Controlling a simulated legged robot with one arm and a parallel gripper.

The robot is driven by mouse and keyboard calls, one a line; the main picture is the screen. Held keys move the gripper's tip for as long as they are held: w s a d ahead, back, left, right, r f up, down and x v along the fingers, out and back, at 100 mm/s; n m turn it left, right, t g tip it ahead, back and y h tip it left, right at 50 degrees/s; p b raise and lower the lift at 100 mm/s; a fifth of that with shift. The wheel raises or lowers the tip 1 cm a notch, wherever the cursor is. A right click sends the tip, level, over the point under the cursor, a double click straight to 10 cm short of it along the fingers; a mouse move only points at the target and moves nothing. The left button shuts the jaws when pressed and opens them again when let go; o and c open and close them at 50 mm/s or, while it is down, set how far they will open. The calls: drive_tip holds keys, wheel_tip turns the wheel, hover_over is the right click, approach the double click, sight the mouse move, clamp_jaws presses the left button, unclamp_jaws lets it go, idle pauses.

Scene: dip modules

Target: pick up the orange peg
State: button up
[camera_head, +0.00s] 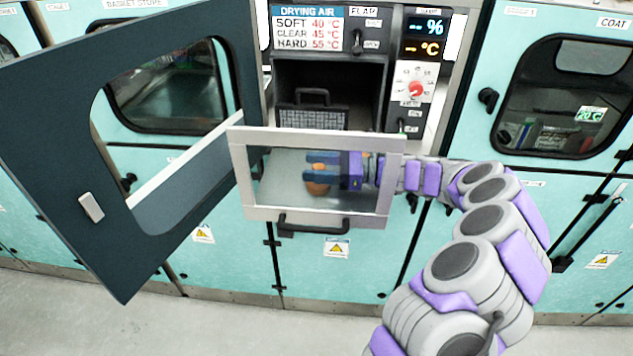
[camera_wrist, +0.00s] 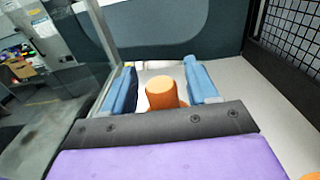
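The orange peg (camera_wrist: 162,94) stands between the two blue fingers of my gripper (camera_wrist: 160,78) in the wrist view. A gap shows on each side of it, so the fingers are around it but apart from it. In the head view my gripper (camera_head: 322,168) is seen through the clear pane of the flap, pointing left. The orange peg (camera_head: 318,188) shows there between and below the fingers, its middle partly hidden by the near finger. The peg's lower end is hidden by my gripper in the wrist view.
The framed clear flap (camera_head: 240,185) stands between the head camera and my gripper. A large dark door (camera_head: 60,130) hangs open at the left. A black mesh basket (camera_head: 312,116) sits in the bay behind. Another orange thing (camera_wrist: 312,176) shows at the wrist view's lower right corner.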

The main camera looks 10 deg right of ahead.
drive_tip(key=shift+d, duration=0.5)
drive_tip(key=c, duration=0.6)
drive_tip(key=shift+a, duration=0.35)
drive_tip(key=c, duration=0.4)
